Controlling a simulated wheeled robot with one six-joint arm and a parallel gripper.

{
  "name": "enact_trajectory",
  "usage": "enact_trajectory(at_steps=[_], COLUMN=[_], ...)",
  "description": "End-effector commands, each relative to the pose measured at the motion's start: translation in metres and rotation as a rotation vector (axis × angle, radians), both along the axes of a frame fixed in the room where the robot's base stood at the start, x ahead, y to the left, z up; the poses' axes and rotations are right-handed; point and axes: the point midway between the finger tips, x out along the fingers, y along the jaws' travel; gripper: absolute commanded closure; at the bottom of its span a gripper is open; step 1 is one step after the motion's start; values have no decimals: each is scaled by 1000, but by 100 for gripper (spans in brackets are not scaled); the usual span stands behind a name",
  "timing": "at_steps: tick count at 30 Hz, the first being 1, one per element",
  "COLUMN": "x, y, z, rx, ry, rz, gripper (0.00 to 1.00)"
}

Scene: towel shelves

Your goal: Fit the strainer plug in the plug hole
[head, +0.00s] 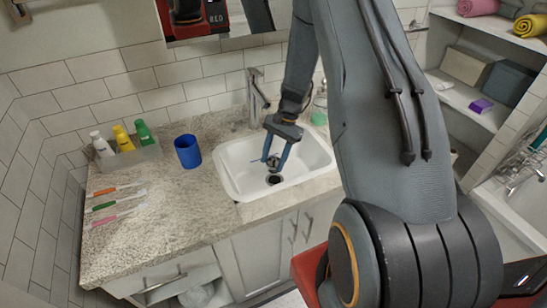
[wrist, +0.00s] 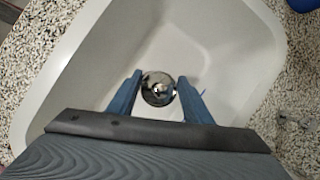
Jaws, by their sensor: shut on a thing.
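The strainer plug is a small round metal piece held between my fingertips. It shows in the wrist view (wrist: 158,90) as a shiny disc between the two blue fingers, and in the head view (head: 273,162) as a small grey shape. My gripper (head: 273,159) is shut on it and points down into the white sink (head: 232,172). The plug hole (head: 274,180) shows dark in the sink floor, just below the plug in the head view. In the wrist view the plug seems to cover the hole. I cannot tell how large the gap between them is.
The tap (head: 254,97) rises behind the sink, left of my arm. A blue cup (head: 187,151) stands left of the sink. Several bottles in a holder (head: 130,155) and three toothbrushes (head: 115,199) are further left. The counter (head: 180,215) between is clear.

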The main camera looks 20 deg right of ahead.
Motion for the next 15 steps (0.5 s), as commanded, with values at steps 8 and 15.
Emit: enact_trajectory(at_steps=[8,15], x=[-1,-1], y=[-1,-1], z=[-27,-38], rx=[1,-1], ry=[3,2], rz=[-3,-2], gripper=[84,84])
